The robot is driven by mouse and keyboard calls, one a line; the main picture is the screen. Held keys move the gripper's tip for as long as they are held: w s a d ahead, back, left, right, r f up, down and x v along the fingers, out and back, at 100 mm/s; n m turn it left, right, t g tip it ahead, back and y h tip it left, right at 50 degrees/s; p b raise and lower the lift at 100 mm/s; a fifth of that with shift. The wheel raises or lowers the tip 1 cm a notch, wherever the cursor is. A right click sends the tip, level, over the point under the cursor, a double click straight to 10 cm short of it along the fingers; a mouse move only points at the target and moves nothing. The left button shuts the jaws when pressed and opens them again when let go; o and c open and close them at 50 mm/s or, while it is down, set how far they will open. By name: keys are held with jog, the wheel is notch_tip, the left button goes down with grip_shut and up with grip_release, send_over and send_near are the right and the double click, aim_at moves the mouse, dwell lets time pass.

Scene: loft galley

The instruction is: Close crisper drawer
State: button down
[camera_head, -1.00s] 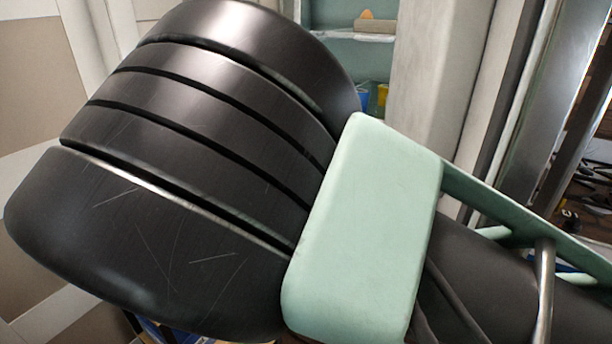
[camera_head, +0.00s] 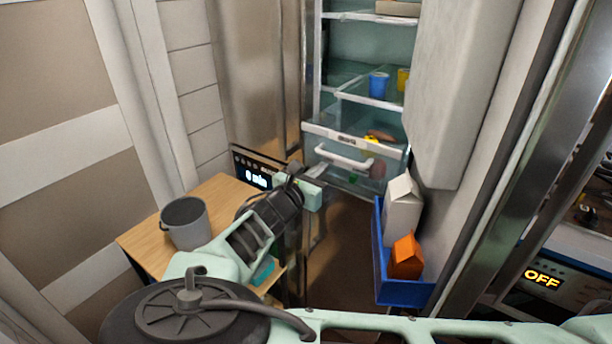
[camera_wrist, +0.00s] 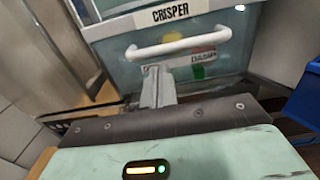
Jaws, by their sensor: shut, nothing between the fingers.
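The crisper drawer (camera_head: 345,160) is at the bottom of the open fridge in the head view. Its clear front has a white handle, and it looks pulled out, with food visible inside. In the wrist view the drawer front (camera_wrist: 115,62) carries a CRISPER label above the white handle (camera_wrist: 180,46). My gripper (camera_wrist: 158,72) is shut and empty, its fingertips in front of the drawer just below the handle. I cannot tell whether they touch it. In the head view my wrist is left of and below the drawer, and the fingertips are not clear.
The fridge door (camera_head: 460,90) stands open at right, its blue bin (camera_head: 405,293) holding a white carton (camera_head: 402,208) and an orange carton (camera_head: 406,257). At left a wooden table (camera_head: 150,240) bears a grey bucket (camera_head: 186,222). A glass shelf (camera_head: 370,98) holds cups above the drawer.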

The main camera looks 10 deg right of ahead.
aim_at(330, 162)
jog(key=shift+p+x, duration=0.7)
jog(key=shift+x, duration=1.8)
jog(key=b+x, duration=0.2)
jog(key=x, duration=0.9)
jog(key=b+x, duration=0.2)
jog(key=x, duration=0.9)
jog(key=shift+w+d+f, duration=0.15)
jog(key=shift+d+f, duration=0.05)
jog(key=shift+w+d+r+b, duration=0.1)
jog(key=shift+w+d+b, duration=0.25)
jog(key=shift+d+r, duration=0.1)
jog(key=shift+r, duration=0.2)
